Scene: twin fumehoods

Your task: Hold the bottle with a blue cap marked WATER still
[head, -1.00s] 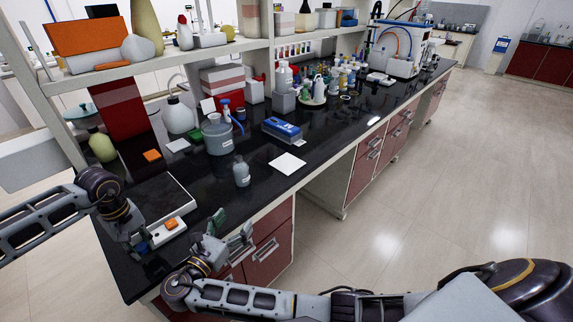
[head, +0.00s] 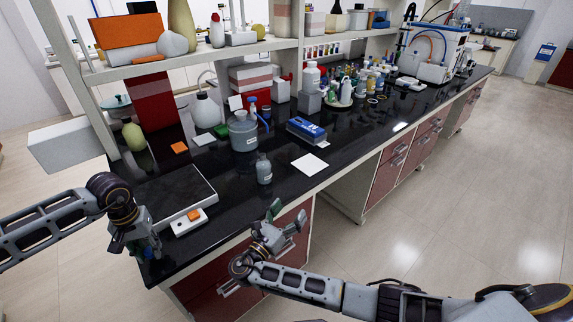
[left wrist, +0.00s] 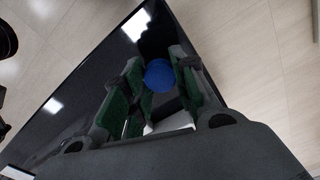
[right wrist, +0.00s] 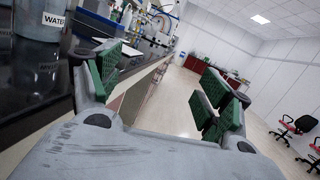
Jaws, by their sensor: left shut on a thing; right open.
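My left gripper (head: 146,246) is at the near left corner of the black bench. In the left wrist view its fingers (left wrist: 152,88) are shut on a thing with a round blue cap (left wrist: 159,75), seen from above. Its body and any label are mostly hidden. My right gripper (head: 286,216) is open and empty just off the bench's front edge. In the right wrist view nothing is between its fingers (right wrist: 158,85). A clear bottle labelled WATER (right wrist: 42,22) stands at left there, its top out of view. A small grey bottle (head: 264,170) stands upright behind the right gripper in the head view.
A balance with an orange-topped white panel (head: 190,222) is beside the left gripper. A large grey vessel (head: 243,133), a blue box (head: 306,131) and a white sheet (head: 310,164) are further back. Shelves (head: 200,62) overhang the bench's rear. Floor at right is clear.

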